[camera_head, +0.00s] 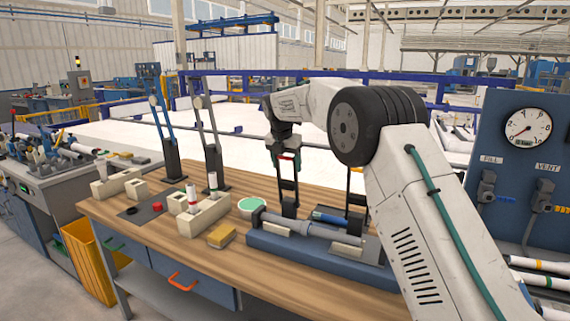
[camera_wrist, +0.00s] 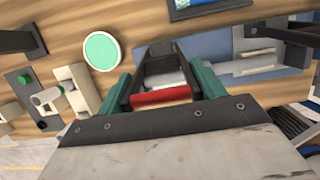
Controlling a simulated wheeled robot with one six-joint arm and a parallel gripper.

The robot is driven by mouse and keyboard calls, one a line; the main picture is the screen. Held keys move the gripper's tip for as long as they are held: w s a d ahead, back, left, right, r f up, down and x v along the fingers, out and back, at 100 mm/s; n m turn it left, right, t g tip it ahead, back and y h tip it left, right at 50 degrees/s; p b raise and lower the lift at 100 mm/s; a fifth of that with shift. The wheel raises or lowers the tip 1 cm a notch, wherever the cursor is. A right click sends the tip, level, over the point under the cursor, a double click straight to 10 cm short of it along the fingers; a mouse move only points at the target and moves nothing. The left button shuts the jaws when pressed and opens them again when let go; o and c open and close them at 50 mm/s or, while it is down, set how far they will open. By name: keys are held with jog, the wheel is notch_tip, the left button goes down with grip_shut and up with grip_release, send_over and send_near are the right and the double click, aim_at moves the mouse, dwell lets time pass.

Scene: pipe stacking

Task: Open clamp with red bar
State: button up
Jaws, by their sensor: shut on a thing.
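The clamp with the red bar is a dark upright frame (camera_head: 289,186) standing at the blue pipe fixture on the bench. Its red bar (camera_head: 287,156) is at the top, at my gripper (camera_head: 284,150). In the wrist view the red bar (camera_wrist: 160,97) lies between the two green fingers of my gripper (camera_wrist: 163,90), which is shut on it. The clamp's dark arms (camera_wrist: 168,62) run away from the bar towards the fixture. A grey pipe (camera_head: 300,228) lies in the blue fixture (camera_head: 285,246). My arm hides part of the fixture's right end.
A second dark upright (camera_head: 356,190) stands right of the clamp. Two tall levers (camera_head: 165,130) stand at the back left. A gauge panel (camera_head: 527,130) is at right.

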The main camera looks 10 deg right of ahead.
jog(key=shift+w+d+r, duration=0.1)
jog(key=o, duration=1.2)
jog(key=shift+r, duration=0.1)
jog(key=v, duration=0.7)
jog(key=shift+r, duration=0.2)
jog(key=shift+r, duration=0.1)
